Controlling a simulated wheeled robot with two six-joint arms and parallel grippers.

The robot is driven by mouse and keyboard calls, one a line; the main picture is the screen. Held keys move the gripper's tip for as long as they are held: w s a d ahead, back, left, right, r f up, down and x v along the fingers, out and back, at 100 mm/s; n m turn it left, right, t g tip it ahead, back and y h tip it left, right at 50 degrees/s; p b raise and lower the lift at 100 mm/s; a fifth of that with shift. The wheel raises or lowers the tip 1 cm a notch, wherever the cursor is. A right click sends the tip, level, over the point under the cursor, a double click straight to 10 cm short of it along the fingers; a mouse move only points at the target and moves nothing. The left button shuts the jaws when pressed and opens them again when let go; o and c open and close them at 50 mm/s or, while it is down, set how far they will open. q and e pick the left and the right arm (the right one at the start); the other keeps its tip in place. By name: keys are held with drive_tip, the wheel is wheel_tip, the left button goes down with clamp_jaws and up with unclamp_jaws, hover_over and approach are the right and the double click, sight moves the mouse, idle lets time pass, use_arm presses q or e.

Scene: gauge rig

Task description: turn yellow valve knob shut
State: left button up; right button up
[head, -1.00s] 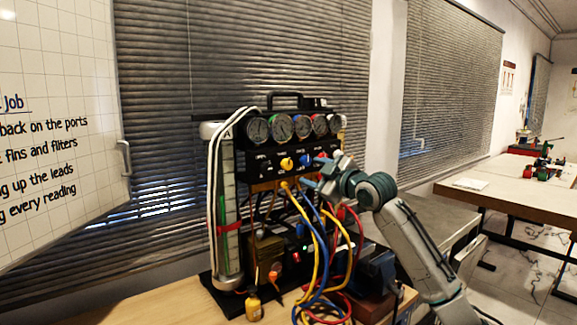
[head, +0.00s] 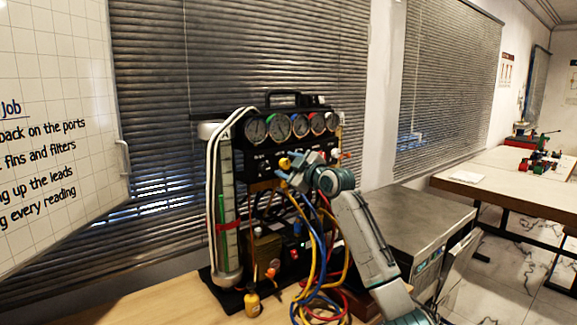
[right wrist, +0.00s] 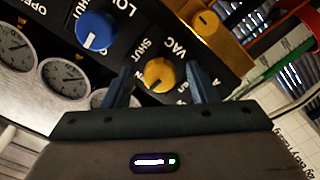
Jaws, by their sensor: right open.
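The yellow valve knob (head: 284,163) is on the black gauge panel, below the row of dials. In the right wrist view the yellow knob (right wrist: 158,73) shows with a small pale mark on its lower edge, and the words SHUT and VAC are printed beside it. My right gripper (head: 289,171) is at the panel front, beside the knob. In the right wrist view my right gripper (right wrist: 161,82) is open, one finger on each side of the knob, with gaps to both. Whether the fingertips reach its depth is unclear. My left gripper is out of view.
A blue knob (right wrist: 95,30) sits next to the yellow one. Several dials (head: 278,127) line the panel top. Yellow, blue and red hoses (head: 318,245) hang below. A grey metal cabinet (head: 410,225) is at right.

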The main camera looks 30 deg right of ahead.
drive_tip(key=c, duration=1)
drive_tip(key=shift+o, duration=0.2)
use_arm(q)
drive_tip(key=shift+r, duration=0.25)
use_arm(e)
drive_tip(key=shift+m, duration=0.4)
drive_tip(key=m+p, duration=0.1)
drive_tip(key=m, duration=0.2)
drive_tip(key=shift+r+p, duration=0.1)
drive_tip(key=shift+p, duration=0.3)
drive_tip(key=m+p, duration=0.1)
drive_tip(key=m, duration=0.2)
drive_tip(key=shift+m, duration=0.3)
drive_tip(key=m+p, duration=0.3)
drive_tip(key=m, duration=0.2)
use_arm(q)
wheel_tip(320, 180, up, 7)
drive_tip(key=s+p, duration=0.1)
drive_tip(key=p, duration=0.1)
use_arm(e)
drive_tip(key=m, duration=0.5)
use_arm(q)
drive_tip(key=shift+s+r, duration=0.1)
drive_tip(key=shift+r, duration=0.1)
use_arm(e)
drive_tip(key=shift+m, duration=0.3)
